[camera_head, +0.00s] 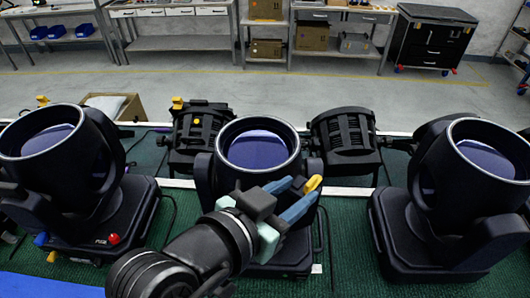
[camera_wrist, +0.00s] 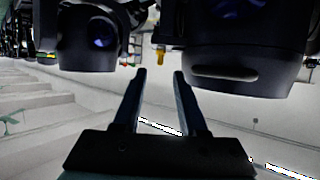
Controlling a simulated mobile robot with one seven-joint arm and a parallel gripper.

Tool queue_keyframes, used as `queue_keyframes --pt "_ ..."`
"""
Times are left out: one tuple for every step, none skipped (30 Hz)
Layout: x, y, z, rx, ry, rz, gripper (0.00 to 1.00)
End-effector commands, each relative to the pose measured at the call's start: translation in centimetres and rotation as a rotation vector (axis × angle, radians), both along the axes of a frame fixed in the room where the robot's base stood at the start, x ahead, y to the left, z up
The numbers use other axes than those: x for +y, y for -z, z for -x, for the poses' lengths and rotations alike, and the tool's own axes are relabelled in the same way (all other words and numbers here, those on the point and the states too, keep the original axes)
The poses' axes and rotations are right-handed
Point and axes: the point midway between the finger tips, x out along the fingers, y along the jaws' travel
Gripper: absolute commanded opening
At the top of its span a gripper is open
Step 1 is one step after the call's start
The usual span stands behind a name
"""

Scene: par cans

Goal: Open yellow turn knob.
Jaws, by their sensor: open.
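A small yellow turn knob (camera_head: 313,184) shows at the right side of the middle moving-head light (camera_head: 258,150) in the head view. In the wrist view the yellow knob (camera_wrist: 161,56) hangs just beyond the fingertips, roughly centred between them. My gripper (camera_head: 300,187) has its two blue-grey fingers apart and nothing between them. Its lower finger overlaps the knob's near edge in the head view, so I cannot tell whether they touch. In the wrist view my gripper (camera_wrist: 160,73) points toward the knob. My arm hides part of the middle light's base.
Similar black lights stand at left (camera_head: 60,150) and right (camera_head: 460,190). Two par cans, left (camera_head: 199,135) and right (camera_head: 345,140), stand behind; the left one has yellow parts. A cardboard box (camera_head: 130,106) is at back left. Shelves and a black cabinet (camera_head: 432,38) are far behind.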

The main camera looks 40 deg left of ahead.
Motion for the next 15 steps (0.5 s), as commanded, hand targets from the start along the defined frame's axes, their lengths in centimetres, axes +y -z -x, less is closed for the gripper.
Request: queue_keyframes --pt "0.2 -0.3 1.3 -0.002 -0.007 -0.005 0.41" --pt "0.1 -1.0 1.7 0.004 -0.003 0.000 0.41" --pt "0.1 -1.3 2.1 0.008 -0.002 0.001 0.41" --pt "0.1 -1.5 2.4 0.007 -0.001 0.003 0.41" --pt "0.1 -1.6 2.8 0.009 -0.002 0.003 0.41" --pt "0.1 -1.8 3.2 0.007 -0.002 0.002 0.41" --pt "0.1 -2.0 3.6 0.007 -0.003 0.003 0.41" --pt "0.1 -2.1 3.9 0.008 -0.002 0.003 0.41" --pt "0.1 -2.3 4.2 0.007 0.000 0.002 0.41" --pt "0.1 -2.3 4.4 0.008 0.000 0.003 0.41" --pt "0.1 -2.5 4.7 0.007 0.001 0.003 0.41" --pt "0.1 -2.6 5.0 0.007 0.001 0.002 0.41" --pt "0.1 -2.7 5.3 0.007 0.000 0.003 0.41" --pt "0.1 -2.8 5.6 0.007 0.000 0.003 0.41" --pt "0.2 -2.9 5.9 0.007 -0.002 0.003 0.41"
